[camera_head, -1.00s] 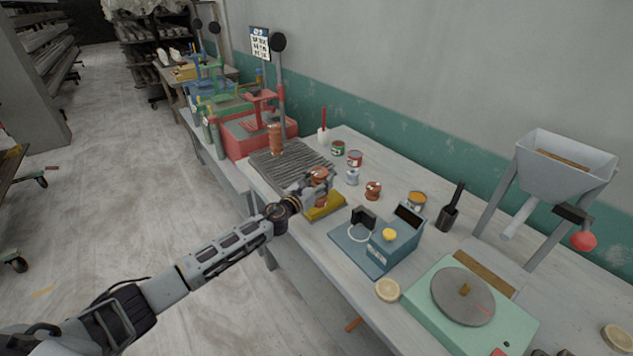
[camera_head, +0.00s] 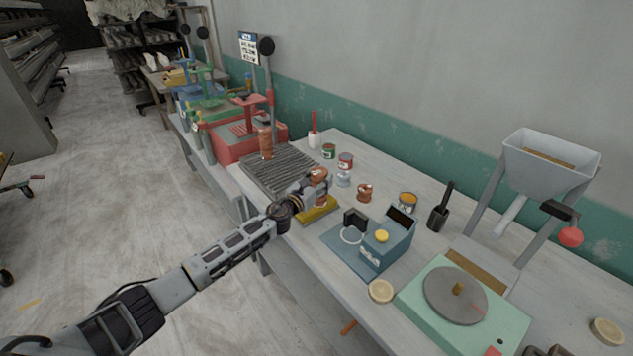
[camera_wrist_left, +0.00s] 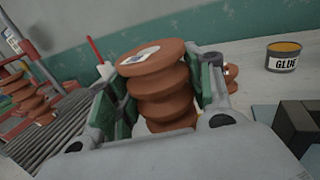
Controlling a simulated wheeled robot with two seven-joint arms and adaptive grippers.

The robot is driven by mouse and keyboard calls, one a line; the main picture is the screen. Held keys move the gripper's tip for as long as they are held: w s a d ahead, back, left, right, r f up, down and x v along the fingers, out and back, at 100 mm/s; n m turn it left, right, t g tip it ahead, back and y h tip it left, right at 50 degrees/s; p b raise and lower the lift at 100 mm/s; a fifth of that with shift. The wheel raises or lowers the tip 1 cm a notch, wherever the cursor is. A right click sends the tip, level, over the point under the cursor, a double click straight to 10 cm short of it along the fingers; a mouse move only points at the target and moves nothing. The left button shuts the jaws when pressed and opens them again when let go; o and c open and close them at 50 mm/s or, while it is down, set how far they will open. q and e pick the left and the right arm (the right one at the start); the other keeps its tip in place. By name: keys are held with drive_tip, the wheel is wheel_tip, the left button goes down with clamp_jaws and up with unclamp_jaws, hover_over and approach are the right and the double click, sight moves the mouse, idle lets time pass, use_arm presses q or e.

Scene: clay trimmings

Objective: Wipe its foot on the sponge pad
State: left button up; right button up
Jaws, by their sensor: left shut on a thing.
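My left gripper (camera_head: 312,187) is shut on a brown ribbed clay piece (camera_wrist_left: 160,88), which also shows in the head view (camera_head: 318,173). The piece stands upright between the green-lined fingers (camera_wrist_left: 158,100), with a pale label on its top. The yellow sponge pad (camera_head: 320,213) lies on the table directly below the held piece. The piece's foot is partly hidden by the gripper, and I cannot tell whether it touches the pad. My right gripper is out of view.
A ridged grey rack (camera_head: 275,170) with another stacked clay piece (camera_head: 265,143) is behind left. A blue device (camera_head: 388,250) stands right of the pad.

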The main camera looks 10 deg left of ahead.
use_arm(q)
drive_tip(key=shift+w+d, duration=0.7)
drive_tip(key=shift+w, duration=0.15)
drive_tip(key=shift+s+a+f, duration=0.1)
drive_tip(key=shift+f, duration=0.05)
drive_tip(key=shift+s+a, duration=0.9)
drive_tip(key=shift+s, duration=0.15)
drive_tip(key=shift+s+a+f, duration=0.1)
drive_tip(key=shift+s+a, duration=0.65)
drive_tip(key=shift+s, duration=0.25)
drive_tip(key=shift+s+a, duration=0.75)
drive_tip(key=shift+s, duration=0.2)
